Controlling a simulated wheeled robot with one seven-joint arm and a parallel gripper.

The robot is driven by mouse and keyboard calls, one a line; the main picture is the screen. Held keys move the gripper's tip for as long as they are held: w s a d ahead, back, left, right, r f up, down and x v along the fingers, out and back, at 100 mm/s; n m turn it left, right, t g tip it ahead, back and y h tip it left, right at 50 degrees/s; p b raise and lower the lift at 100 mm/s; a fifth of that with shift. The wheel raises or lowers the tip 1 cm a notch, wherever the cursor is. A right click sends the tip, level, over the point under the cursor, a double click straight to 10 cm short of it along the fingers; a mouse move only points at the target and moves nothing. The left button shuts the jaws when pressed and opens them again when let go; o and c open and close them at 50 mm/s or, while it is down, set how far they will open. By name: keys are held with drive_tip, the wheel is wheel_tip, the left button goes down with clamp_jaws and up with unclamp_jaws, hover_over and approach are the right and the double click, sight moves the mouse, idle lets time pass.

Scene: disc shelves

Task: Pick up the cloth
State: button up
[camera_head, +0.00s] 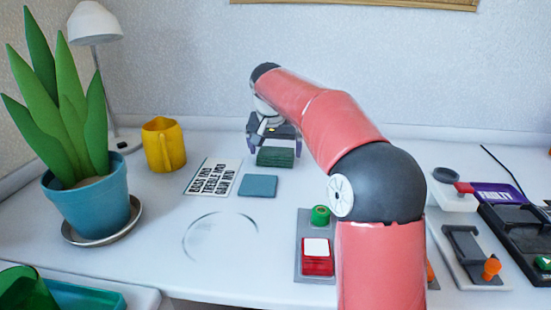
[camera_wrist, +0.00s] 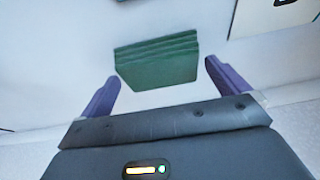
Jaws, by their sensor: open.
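A dark green folded cloth (camera_head: 275,157) lies on the white table toward the back. It shows layered edges in the wrist view (camera_wrist: 157,62). My gripper (camera_head: 273,146) is open above and just behind it in the head view. In the wrist view, the two purple fingers of my gripper (camera_wrist: 161,74) stand apart with the cloth ahead of and between their tips. The fingers do not appear to touch the cloth, and their exact height above it is hard to tell.
A flat teal square (camera_head: 257,186) and a printed card (camera_head: 213,177) lie in front of the cloth. A yellow mug (camera_head: 164,145) and a potted plant (camera_head: 91,200) stand left. Devices (camera_head: 520,235) fill the right.

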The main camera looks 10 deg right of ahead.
sight(275, 152)
drive_tip(key=shift+w+d+f, duration=0.1)
drive_tip(key=shift+w+f, duration=0.15)
drive_tip(key=shift+f, duration=0.3)
drive_tip(key=c, duration=0.7)
drive_tip(key=shift+r, duration=0.1)
wheel_tip(275, 152, up, 10)
drive_tip(key=p, duration=0.2)
drive_tip(key=shift+p, duration=0.3)
